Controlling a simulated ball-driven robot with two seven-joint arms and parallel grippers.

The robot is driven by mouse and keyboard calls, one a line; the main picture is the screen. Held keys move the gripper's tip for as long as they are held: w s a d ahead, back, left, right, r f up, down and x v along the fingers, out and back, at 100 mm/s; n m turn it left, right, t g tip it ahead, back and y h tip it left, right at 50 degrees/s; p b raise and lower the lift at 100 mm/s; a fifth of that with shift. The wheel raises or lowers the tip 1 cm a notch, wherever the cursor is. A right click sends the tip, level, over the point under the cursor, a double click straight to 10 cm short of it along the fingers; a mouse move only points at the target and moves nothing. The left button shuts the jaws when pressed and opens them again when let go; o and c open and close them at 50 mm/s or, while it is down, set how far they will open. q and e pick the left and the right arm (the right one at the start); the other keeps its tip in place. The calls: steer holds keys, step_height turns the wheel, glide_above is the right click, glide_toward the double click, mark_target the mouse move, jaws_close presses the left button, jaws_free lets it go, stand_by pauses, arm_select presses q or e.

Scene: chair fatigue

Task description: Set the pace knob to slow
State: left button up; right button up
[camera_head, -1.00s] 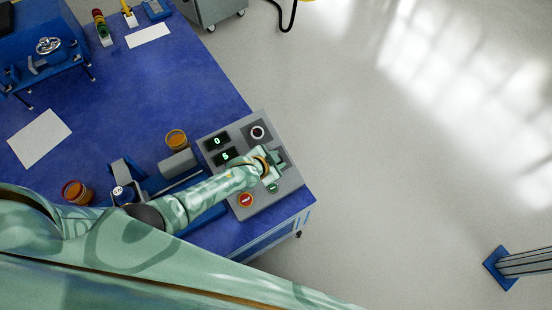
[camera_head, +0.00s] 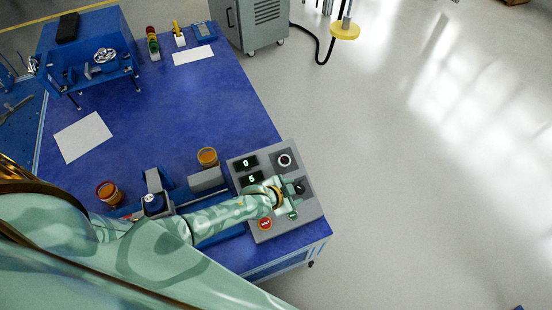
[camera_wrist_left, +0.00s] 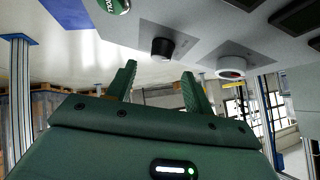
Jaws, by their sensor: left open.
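The grey control panel (camera_head: 244,205) sits at the near right corner of the blue table. A black knob (camera_head: 299,187), which looks like the pace knob, stands on its right side; its setting is too small to read. My left gripper (camera_head: 291,196) is over the panel, close beside that knob in the head view. In the left wrist view the gripper (camera_wrist_left: 158,88) is open and empty, and the knob (camera_wrist_left: 163,48) shows beyond the fingertips, with no finger around it. My right gripper is not in view.
The panel also has a white-ringed round control (camera_head: 285,160), a red button (camera_head: 265,224), a green button (camera_head: 292,216) and displays reading 0 (camera_head: 246,163) and 5 (camera_head: 251,179). An orange-brown jar (camera_head: 207,157) stands behind. Open floor lies right of the table.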

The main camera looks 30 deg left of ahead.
arm_select(q)
steer(key=p+v, duration=0.5)
steer(key=v, duration=0.6)
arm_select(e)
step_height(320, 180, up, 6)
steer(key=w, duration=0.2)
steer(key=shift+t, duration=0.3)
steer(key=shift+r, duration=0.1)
